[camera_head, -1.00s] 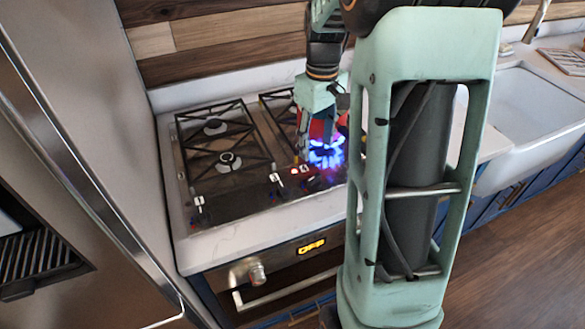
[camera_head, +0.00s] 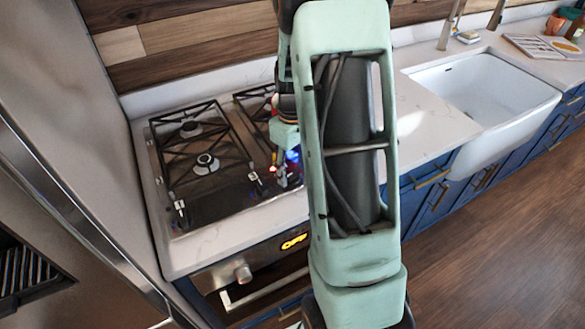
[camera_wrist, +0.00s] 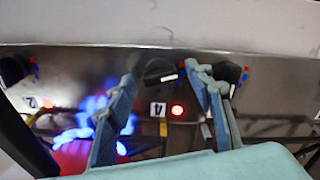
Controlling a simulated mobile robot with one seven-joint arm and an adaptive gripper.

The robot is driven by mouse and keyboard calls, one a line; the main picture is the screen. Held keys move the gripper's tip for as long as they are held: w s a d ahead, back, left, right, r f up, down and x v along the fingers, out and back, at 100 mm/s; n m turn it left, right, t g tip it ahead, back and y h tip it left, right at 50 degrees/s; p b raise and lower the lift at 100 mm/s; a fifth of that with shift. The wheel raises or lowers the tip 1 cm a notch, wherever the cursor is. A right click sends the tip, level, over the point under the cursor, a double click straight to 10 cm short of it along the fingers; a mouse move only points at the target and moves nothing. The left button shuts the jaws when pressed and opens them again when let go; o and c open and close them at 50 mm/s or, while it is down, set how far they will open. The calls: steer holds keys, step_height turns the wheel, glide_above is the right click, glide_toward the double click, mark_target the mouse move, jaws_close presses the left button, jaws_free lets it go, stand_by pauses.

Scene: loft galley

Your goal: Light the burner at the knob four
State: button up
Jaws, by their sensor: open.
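In the wrist view, the black knob four (camera_wrist: 160,72) sits on the steel hob front beside the tile marked 4 (camera_wrist: 158,109) and a red dot. My gripper (camera_wrist: 163,78) is open, with one finger on each side of this knob; I cannot tell whether they touch it. A blue flame (camera_wrist: 88,118) burns at a burner left of my left finger, with something red beside it. In the head view, my gripper (camera_head: 283,172) is low over the hob front, and my arm hides most of the right burners. A little blue flame (camera_head: 293,155) shows beside it.
Another black knob (camera_wrist: 14,69) is at the left near the tile marked 2, and one (camera_wrist: 230,74) is just right of my right finger. The oven (camera_head: 270,268) has a lit display below the hob. A white sink (camera_head: 485,98) lies right.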

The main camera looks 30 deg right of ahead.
steer(key=shift+c, duration=0.3)
steer(key=c, duration=1.1)
steer(key=m+b, duration=0.1)
steer(key=m, duration=0.2)
steer(key=shift+m, duration=0.4)
steer(key=m, duration=0.3)
steer(key=shift+m, duration=0.3)
steer(key=m, duration=0.3)
steer(key=shift+m, duration=1.9)
